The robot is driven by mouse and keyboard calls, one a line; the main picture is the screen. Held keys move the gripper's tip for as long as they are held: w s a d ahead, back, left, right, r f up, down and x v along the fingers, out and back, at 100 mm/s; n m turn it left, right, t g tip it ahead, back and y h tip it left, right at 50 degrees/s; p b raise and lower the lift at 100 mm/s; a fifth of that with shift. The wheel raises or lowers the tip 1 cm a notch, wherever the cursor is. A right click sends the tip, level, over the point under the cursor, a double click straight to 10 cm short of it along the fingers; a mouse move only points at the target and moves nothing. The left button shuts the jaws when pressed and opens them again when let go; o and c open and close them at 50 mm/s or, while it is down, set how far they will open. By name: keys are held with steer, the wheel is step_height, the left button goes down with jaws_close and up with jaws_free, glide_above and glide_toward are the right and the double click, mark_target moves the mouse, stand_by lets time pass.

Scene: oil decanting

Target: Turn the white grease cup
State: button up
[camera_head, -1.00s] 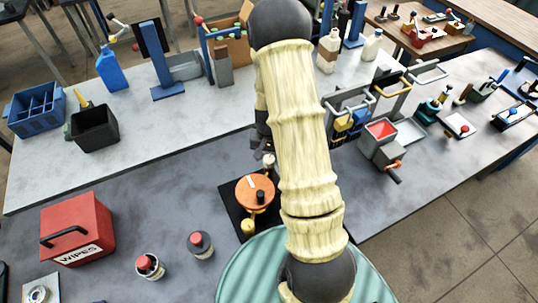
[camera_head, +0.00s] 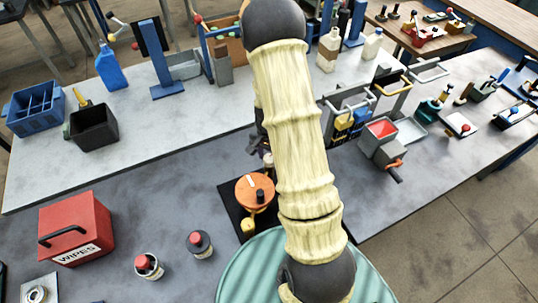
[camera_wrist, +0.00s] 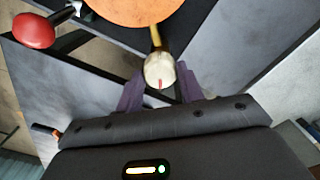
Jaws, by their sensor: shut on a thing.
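The white grease cup (camera_wrist: 160,71) has a small red mark and sits on a brass-coloured stem beside the orange disc (camera_wrist: 138,8). My gripper (camera_wrist: 160,84) is shut on the cup, with a purple finger on each side of it. In the head view, the orange disc (camera_head: 255,191) with its black knob stands on a black base plate (camera_head: 232,210). The cup (camera_head: 268,159) shows there only as a small pale spot beside my arm. My arm hides most of the gripper in that view.
A red WIPES box (camera_head: 76,228) and two red-topped bottles (camera_head: 149,266) (camera_head: 199,244) stand on the grey table to the left. A green ribbed round surface (camera_head: 245,270) lies in front. A grey box with a red inside (camera_head: 383,140) stands to the right.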

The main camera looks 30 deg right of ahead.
steer(key=m, duration=0.6)
stand_by(0.4)
steer(key=o, duration=1)
step_height(320, 180, up, 18)
steer(key=shift+f+b, duration=0.25)
steer(key=shift+b, duration=0.5)
